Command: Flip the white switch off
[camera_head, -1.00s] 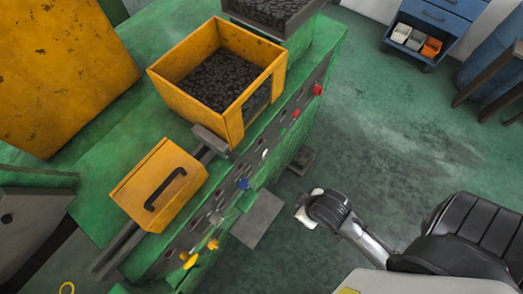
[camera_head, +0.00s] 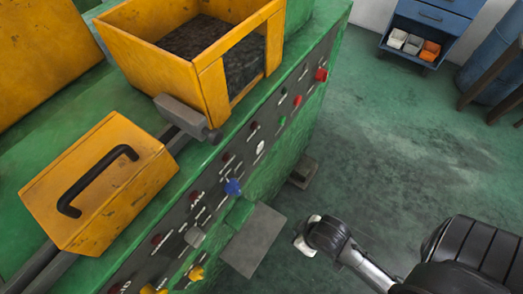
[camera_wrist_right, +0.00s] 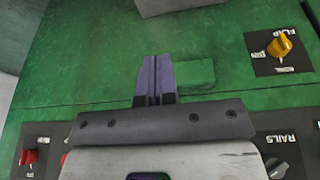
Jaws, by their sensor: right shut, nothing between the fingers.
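The small white switch (camera_head: 260,147) is on the dark control strip along the side of the green machine in the head view, between a red knob and the blue knob (camera_head: 233,187). Its exact position is too small to tell. My right gripper (camera_wrist_right: 153,78) is shut and empty in the right wrist view, its fingertips over a bare green surface beside a small raised green block (camera_wrist_right: 195,74). In the head view the end of my right arm shows right of the machine, apart from the switch; the fingers cannot be made out there. My left gripper is not in view.
Several other controls line the strip, including a grey knob (camera_head: 195,237), a yellow knob (camera_head: 196,273) and a red knob (camera_head: 321,74). A yellow bin (camera_head: 205,75) and a yellow handled cover (camera_head: 98,185) stand on the machine. Green floor right of it is open.

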